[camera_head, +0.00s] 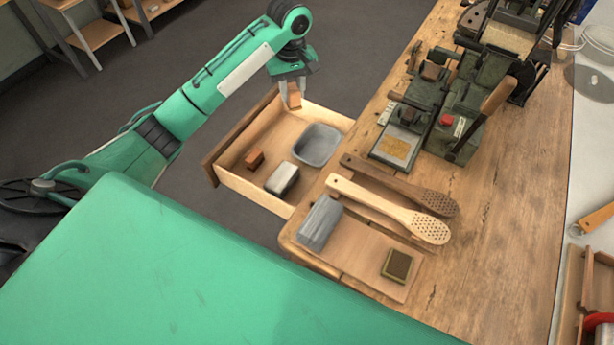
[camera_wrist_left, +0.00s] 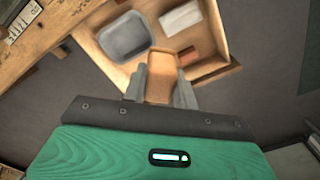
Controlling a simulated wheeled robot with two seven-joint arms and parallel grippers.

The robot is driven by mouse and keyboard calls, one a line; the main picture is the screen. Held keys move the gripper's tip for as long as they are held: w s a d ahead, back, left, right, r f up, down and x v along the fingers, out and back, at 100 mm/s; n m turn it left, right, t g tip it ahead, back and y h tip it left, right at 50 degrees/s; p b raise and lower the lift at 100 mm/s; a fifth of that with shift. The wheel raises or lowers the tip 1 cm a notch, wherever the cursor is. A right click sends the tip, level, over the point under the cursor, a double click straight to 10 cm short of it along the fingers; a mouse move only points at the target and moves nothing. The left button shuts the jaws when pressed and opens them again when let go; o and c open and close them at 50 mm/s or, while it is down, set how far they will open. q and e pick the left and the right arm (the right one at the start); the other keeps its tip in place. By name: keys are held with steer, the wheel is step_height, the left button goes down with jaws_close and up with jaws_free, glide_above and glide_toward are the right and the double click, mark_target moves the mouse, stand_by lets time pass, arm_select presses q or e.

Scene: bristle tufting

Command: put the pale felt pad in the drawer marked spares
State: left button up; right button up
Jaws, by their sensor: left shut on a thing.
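I cannot tell whether this block is felt. A whitish block (camera_head: 284,177) lies in the drawer; it also shows in the left wrist view (camera_wrist_left: 181,17). No drawer marking is readable. My right gripper is out of view.
The drawer also holds a grey tray (camera_head: 316,146) and a reddish-brown block (camera_head: 254,159). On the workbench (camera_head: 490,240) lie two perforated paddles, a grey block (camera_head: 320,222) and an olive-brown pad (camera_head: 396,266) on a board. Dark green machinery (camera_head: 455,115) stands further back.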

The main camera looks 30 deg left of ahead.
arm_select(q)
steer(key=w+a+f+n+b, duration=0.5)
steer(key=a+f+n+b, duration=0.2)
steer(key=a+f, duration=0.45)
glide_above(276, 152)
step_height(276, 152, down, 16)
steer(key=shift+s+f+n+b, duration=0.1)
steer(key=shift+f+n+b, duration=0.25)
steer(key=shift+n+b, duration=0.1)
step_height(276, 152, down, 4)
steer(key=shift+r, duration=0.1)
steer(key=o, duration=1)
steer(key=shift+o, duration=0.2)
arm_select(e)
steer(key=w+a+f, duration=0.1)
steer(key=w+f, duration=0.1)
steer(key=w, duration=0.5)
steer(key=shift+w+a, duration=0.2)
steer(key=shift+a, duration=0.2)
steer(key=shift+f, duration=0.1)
